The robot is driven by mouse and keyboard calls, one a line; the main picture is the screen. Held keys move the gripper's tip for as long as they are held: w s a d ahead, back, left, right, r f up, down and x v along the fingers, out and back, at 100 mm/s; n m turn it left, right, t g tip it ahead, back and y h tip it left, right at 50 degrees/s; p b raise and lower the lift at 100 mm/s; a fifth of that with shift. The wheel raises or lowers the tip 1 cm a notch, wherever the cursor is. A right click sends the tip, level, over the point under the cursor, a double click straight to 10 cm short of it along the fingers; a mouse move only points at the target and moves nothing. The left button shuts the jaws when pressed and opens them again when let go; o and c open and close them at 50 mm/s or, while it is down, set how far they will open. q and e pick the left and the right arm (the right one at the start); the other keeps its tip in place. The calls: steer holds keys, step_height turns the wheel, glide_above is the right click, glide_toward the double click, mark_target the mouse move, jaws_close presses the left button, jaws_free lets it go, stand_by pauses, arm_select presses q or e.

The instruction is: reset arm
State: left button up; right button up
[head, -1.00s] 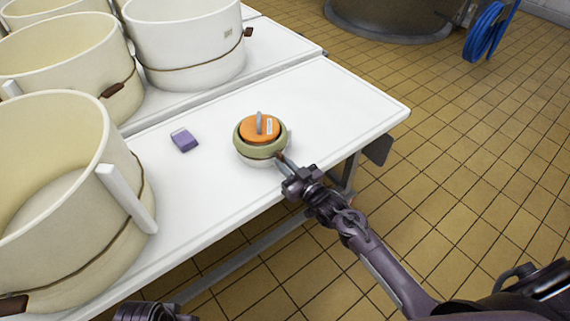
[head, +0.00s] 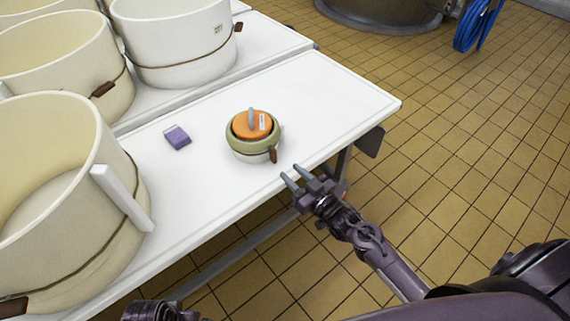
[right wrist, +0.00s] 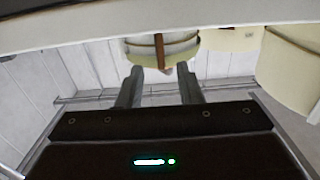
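My right gripper (head: 291,178) is open and empty, just off the front edge of the white table (head: 330,105). Its two spread fingers also show in the right wrist view (right wrist: 159,88), with nothing between them. A small green and cream pot (head: 254,146) with an orange lid (head: 252,124) stands upright on the table, a short way beyond the fingertips. Its brown handle (head: 272,155) faces the gripper; the handle also shows in the right wrist view (right wrist: 160,52). My left arm shows as a dark part at the bottom left edge; its fingers are hidden.
A purple and white block (head: 177,138) lies left of the pot. Several large cream vats (head: 60,200) crowd the tables at the left. A coiled blue hose (head: 475,27) hangs at the back right. The tiled floor (head: 470,160) right of the table is clear.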

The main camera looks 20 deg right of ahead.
arm_select(q)
steer(key=shift+f, duration=0.25)
arm_select(e)
steer(key=shift+s+d, duration=0.2)
steer(key=shift+s, duration=0.2)
